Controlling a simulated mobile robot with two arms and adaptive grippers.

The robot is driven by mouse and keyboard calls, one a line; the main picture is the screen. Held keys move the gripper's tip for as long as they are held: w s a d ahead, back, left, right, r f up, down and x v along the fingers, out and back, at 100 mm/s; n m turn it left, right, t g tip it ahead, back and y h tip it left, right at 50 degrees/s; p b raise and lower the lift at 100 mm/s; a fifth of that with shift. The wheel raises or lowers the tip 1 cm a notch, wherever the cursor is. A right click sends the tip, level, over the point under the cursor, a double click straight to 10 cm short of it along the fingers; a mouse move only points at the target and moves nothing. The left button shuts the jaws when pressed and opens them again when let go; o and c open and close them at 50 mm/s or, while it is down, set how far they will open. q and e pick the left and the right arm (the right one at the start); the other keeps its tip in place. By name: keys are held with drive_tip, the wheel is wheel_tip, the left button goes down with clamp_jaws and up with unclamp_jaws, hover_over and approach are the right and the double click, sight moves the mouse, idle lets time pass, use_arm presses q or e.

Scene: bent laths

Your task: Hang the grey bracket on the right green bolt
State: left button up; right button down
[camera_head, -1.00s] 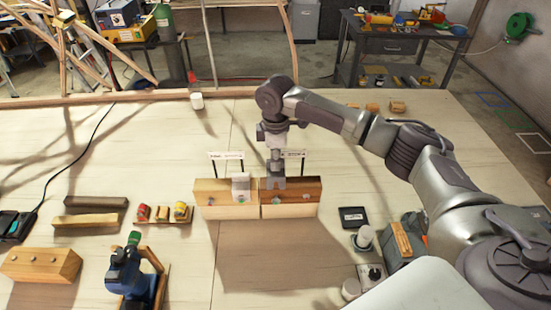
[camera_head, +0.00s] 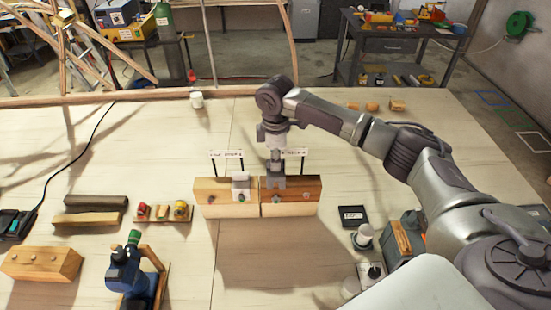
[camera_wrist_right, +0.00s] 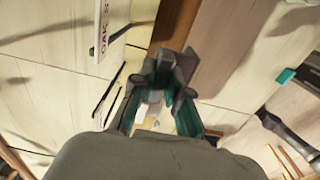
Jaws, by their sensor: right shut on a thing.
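My right gripper (camera_head: 275,168) points down at the darker wooden block (camera_head: 306,184), near its left end. It is shut on the grey bracket (camera_head: 275,183), which is at the block's upper front. A green bolt (camera_head: 276,198) shows just below the bracket; I cannot tell whether they touch. In the right wrist view the gripper (camera_wrist_right: 162,78) is around a grey piece, partly hidden by the fingers. A paler bracket (camera_head: 240,181) is on the lighter wooden block (camera_head: 222,208), above another green bolt (camera_head: 241,197). My left gripper is not in view.
White label signs (camera_head: 227,154) stand behind the blocks. A black box (camera_head: 353,216) and a toolbox (camera_head: 403,240) are right. The table front centre is clear.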

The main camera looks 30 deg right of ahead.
sight(276, 173)
drive_tip(key=shift+f, duration=1.15)
drive_tip(key=shift+f, duration=1.35)
idle(0.4)
drive_tip(key=c, duration=1.1)
unclamp_jaws()
drive_tip(key=shift+r, duration=3.5)
